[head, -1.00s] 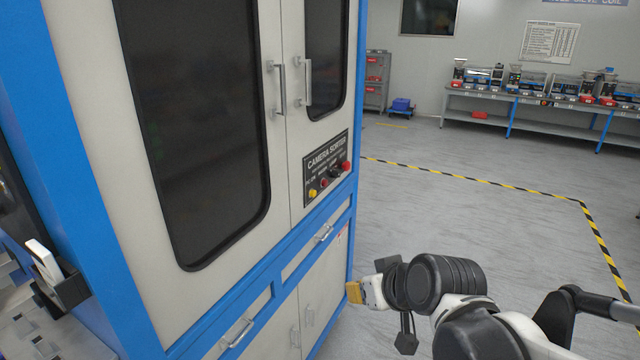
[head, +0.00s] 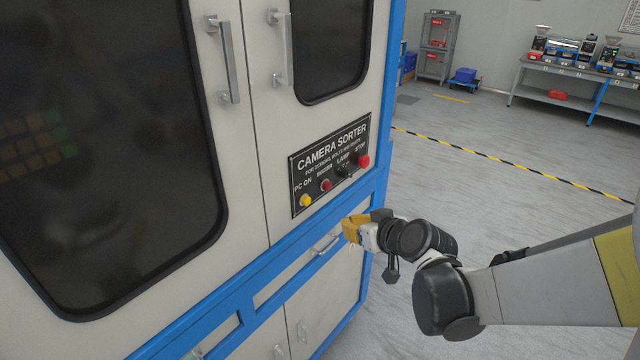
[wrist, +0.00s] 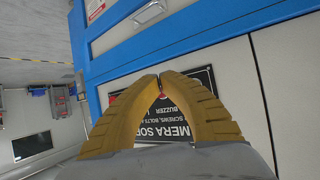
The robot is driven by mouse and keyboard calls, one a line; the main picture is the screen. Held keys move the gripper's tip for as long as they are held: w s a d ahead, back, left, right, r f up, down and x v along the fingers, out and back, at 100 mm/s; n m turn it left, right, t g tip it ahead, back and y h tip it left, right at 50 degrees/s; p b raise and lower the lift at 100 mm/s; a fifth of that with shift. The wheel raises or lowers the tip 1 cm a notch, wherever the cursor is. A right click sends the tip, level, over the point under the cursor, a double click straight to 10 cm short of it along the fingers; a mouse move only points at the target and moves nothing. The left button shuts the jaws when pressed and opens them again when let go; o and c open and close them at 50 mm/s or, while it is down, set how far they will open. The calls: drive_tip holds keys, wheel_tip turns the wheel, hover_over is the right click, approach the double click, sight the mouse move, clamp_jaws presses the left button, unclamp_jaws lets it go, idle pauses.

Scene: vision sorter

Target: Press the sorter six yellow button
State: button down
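The camera sorter (head: 262,110) is a white cabinet with a blue frame. Its black control panel (head: 318,160) carries a yellow button (head: 306,201) at the lower left under "PC ON", a dark red button beside it, a black switch and a red button at the right. My gripper (head: 348,229), with yellow fingers, is below and to the right of the yellow button, apart from it. In the wrist view its fingertips (wrist: 159,82) meet, with nothing visible between them. The panel (wrist: 175,100) lies behind the fingers there. They hide part of it, and I cannot make out the yellow button.
A drawer handle (head: 326,243) sticks out below the panel, close to my gripper. Door handles (head: 226,62) project above the panel. Open floor (head: 470,170) lies to the right, with a striped floor line. A workbench (head: 570,85) stands far back.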

sight(306, 201)
drive_tip(key=shift+w, duration=0.1)
drive_tip(key=shift+a, duration=0.1)
drive_tip(key=w+a, duration=0.5)
drive_tip(key=a, duration=0.1)
drive_tip(key=shift+w+a, duration=0.2)
drive_tip(key=shift+a, duration=0.2)
drive_tip(key=shift+w+a, duration=0.1)
drive_tip(key=shift+a, duration=0.05)
idle(1.5)
drive_tip(key=shift+w+a, duration=0.15)
drive_tip(key=shift+a, duration=0.05)
